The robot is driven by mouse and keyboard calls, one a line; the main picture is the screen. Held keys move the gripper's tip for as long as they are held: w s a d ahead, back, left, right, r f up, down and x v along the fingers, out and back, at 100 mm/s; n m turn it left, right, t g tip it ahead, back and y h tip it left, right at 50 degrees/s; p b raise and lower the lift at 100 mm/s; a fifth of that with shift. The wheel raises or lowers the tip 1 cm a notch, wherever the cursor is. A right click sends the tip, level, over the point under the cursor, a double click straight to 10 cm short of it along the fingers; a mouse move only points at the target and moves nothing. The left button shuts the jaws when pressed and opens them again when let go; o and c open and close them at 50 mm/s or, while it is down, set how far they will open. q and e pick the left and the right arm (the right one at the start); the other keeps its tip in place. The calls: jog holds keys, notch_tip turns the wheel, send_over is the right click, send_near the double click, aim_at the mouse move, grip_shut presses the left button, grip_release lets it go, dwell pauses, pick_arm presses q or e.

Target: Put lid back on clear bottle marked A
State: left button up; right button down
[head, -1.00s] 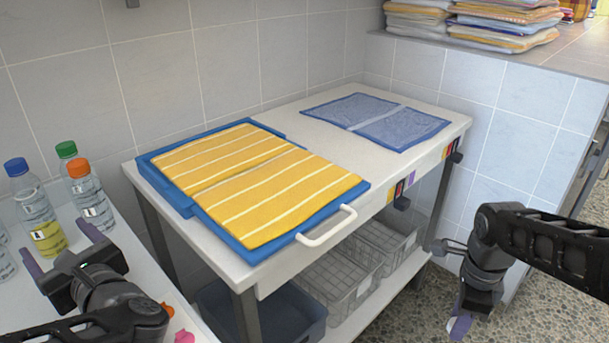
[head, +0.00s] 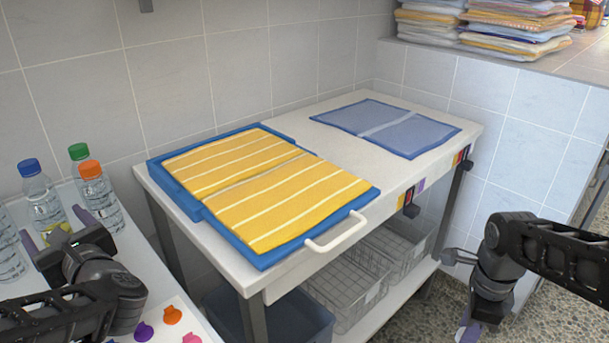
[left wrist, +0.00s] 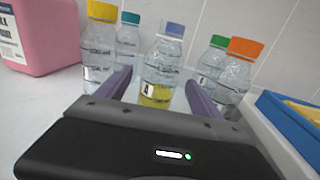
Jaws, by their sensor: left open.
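Several clear bottles with coloured caps stand on the left counter. In the left wrist view the blue-capped bottle (left wrist: 161,65), with yellow in its lower part, stands between and beyond my left gripper's fingers. A yellow-capped bottle (left wrist: 100,50) and a teal-capped bottle (left wrist: 127,45) stand left of it; a green-capped bottle (left wrist: 213,58) and an orange-capped bottle (left wrist: 235,75) stand right. My left gripper (head: 57,228) is open and empty. My right gripper (head: 466,332) is low at the right, partly cut off.
A pink container (left wrist: 45,38) stands at the left. Small orange (head: 172,315), purple (head: 143,331) and pink pieces lie at the counter's front.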

aim_at(46, 215)
pick_arm(q)
jog(key=shift+x, duration=2.6)
pick_arm(e)
jog(key=shift+f, duration=0.1)
pick_arm(q)
jog(key=shift+f, duration=0.1)
jog(key=c, duration=1.4)
jog(key=shift+c, duration=0.2)
